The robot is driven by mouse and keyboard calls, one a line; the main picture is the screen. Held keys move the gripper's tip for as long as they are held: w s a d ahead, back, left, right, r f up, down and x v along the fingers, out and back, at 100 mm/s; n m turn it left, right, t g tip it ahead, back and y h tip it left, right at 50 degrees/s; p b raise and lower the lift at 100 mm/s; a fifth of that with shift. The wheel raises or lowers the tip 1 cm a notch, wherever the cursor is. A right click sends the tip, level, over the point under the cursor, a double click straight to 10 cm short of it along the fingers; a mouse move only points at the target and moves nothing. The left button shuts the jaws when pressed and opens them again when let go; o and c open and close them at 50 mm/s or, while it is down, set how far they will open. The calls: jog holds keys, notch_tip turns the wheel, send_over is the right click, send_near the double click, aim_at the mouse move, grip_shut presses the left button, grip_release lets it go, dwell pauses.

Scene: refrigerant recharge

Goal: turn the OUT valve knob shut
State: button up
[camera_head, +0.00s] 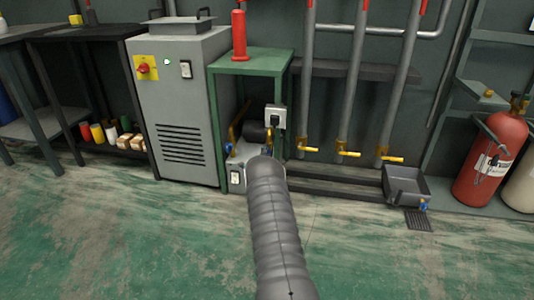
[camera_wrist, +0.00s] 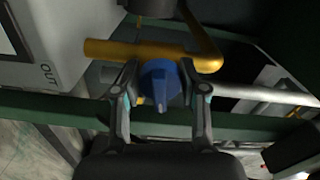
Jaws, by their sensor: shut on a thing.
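In the wrist view the blue OUT valve knob (camera_wrist: 159,82) sits in front of a yellow pipe (camera_wrist: 125,50), beside a white housing marked OUT (camera_wrist: 58,62). My gripper (camera_wrist: 160,88) has one finger on each side of the knob and is shut on it. In the head view my arm reaches down to the recovery unit (camera_head: 238,165) under the green stand. The arm hides the gripper and most of the unit there.
A green table frame (camera_head: 255,62) stands over the unit, with a red cylinder (camera_head: 239,36) on top. A grey cabinet (camera_head: 182,100) is to the left. The floor in front is clear.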

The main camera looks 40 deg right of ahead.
jog(key=shift+n, duration=2.5)
jog(key=o, duration=1.1)
jog(key=shift+o, duration=0.2)
